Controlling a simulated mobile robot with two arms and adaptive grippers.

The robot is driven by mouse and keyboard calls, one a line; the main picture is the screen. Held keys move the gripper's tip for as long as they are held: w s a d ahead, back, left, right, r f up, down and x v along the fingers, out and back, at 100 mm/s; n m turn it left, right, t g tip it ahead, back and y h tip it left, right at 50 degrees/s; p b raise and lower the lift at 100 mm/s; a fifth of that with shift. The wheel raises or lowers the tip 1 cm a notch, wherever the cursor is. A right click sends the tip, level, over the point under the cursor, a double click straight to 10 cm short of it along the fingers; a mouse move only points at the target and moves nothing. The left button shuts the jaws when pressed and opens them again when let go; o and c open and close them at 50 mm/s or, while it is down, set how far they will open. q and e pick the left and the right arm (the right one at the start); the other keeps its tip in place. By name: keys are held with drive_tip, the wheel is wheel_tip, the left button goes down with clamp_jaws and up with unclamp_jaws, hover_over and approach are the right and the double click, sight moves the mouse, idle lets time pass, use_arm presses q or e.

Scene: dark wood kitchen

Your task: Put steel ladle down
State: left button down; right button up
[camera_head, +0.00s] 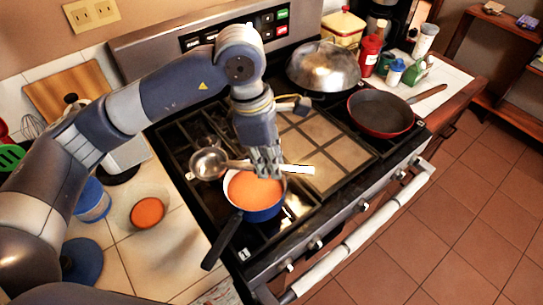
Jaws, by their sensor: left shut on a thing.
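The steel ladle has its round bowl (208,163) at the left, and its handle runs right to a pale end (298,169). My left gripper (266,172) is shut on the ladle's handle. It holds the ladle about level above a blue saucepan (262,213) of orange soup. The saucepan stands on the stove's front left, its black handle pointing toward the front. The fingers hide part of the ladle's handle. Whether the ladle touches the pan's rim I cannot tell. My right gripper is not in view.
A tiled griddle plate (325,150) fills the stove's middle. A red frying pan (381,113) and a domed wok lid (323,66) stand to its right and back. On the left counter are a glass bowl with soup (148,212) and a blue tin (93,205). Bottles crowd the right counter.

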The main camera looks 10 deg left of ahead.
use_arm(q)
drive_tip(key=w+f+p, duration=0.1)
drive_tip(key=f, duration=0.1)
drive_tip(key=w+f+p, duration=0.1)
drive_tip(key=shift+f, duration=0.35)
drive_tip(key=shift+d, duration=0.1)
drive_tip(key=shift+f+b, duration=0.65)
drive_tip(key=shift+b, duration=0.05)
drive_tip(key=c, duration=1.5)
unclamp_jaws()
drive_tip(key=shift+r, duration=0.1)
